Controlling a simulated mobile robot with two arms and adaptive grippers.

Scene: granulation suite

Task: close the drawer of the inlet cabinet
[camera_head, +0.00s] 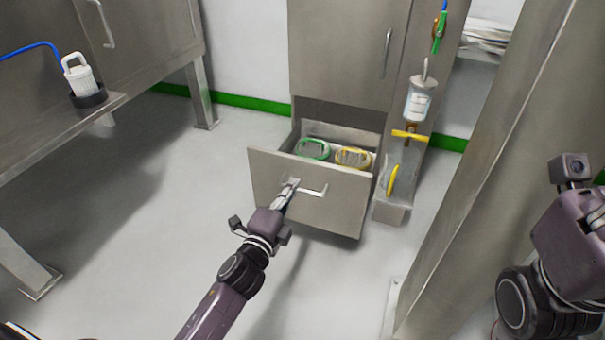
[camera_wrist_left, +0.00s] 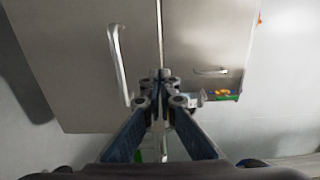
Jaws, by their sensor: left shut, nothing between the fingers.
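The inlet cabinet (camera_head: 338,45) stands against the back wall in the head view. Its drawer (camera_head: 272,170) is pulled out below the door, with a bar handle (camera_head: 316,192) on its grey front. Inside lie a green-rimmed round item (camera_head: 313,149) and a yellow-rimmed one (camera_head: 352,157). My left gripper (camera_head: 291,184) is shut and empty, its fingertips at the drawer front by the left end of the handle; I cannot tell if they touch. The left wrist view shows the closed fingertips (camera_wrist_left: 161,75) before grey panels. My right arm shows at the right edge; its gripper is out of frame.
A steel bench (camera_head: 50,135) with a white canister (camera_head: 79,76) stands at the left. A bottle (camera_head: 418,101) and yellow-handled fittings (camera_head: 410,135) line the cabinet's right side. A large steel post (camera_head: 480,190) rises at the right. The floor left of the drawer is clear.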

